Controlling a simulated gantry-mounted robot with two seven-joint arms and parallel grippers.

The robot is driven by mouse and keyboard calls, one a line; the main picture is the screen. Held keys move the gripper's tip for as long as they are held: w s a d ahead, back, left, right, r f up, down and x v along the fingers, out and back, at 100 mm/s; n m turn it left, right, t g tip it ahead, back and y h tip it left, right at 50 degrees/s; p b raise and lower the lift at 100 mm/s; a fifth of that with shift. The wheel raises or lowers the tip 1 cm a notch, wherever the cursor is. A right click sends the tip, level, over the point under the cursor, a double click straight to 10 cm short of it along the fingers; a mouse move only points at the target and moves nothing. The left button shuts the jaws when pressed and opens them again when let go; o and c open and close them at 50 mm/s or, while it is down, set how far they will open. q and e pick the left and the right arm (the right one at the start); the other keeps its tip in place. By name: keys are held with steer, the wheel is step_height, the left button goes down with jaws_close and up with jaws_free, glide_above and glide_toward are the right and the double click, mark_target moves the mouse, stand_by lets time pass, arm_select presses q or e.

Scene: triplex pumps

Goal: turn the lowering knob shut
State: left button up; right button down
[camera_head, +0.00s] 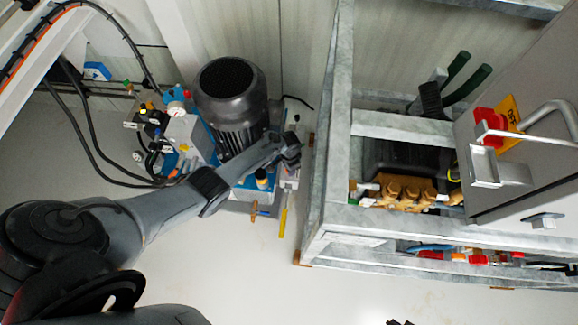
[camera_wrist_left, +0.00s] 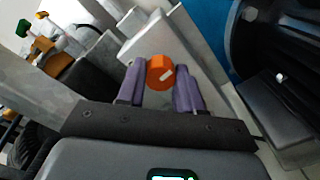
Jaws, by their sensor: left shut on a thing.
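In the left wrist view, an orange round knob (camera_wrist_left: 158,68) with a small white mark sits at the light grey block (camera_wrist_left: 160,40). I take it to be the lowering knob. The purple fingers of my left gripper (camera_wrist_left: 160,78) stand on both sides of it and are shut on it. In the head view, my left gripper (camera_head: 291,148) is at the right side of the motor-pump unit, beside the dark ribbed motor (camera_head: 231,97). The knob cannot be made out there behind the gripper. A small dark piece at the bottom edge may be my right gripper (camera_head: 400,322); its jaws cannot be seen.
A galvanized steel frame (camera_head: 325,185) stands right of the pump unit, holding a brass pump head (camera_head: 402,191). A grey cabinet (camera_head: 510,165) with a red switch (camera_head: 490,122) is at far right. Black hoses (camera_head: 90,155) loop at the left. The floor (camera_head: 245,265) in front is clear.

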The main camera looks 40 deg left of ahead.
arm_select(q)
steer(key=m, duration=0.4)
steer(key=shift+m, duration=0.3)
steer(key=m+b, duration=0.1)
steer(key=m, duration=0.3)
steer(key=shift+f+m, duration=0.1)
steer(key=shift+m, duration=0.2)
steer(key=m+b, duration=0.1)
steer(key=m, duration=0.4)
steer(key=m+b, duration=0.2)
steer(key=m, duration=0.2)
steer(key=shift+m, duration=0.5)
steer(key=o, duration=1)
steer(key=shift+o, duration=0.2)
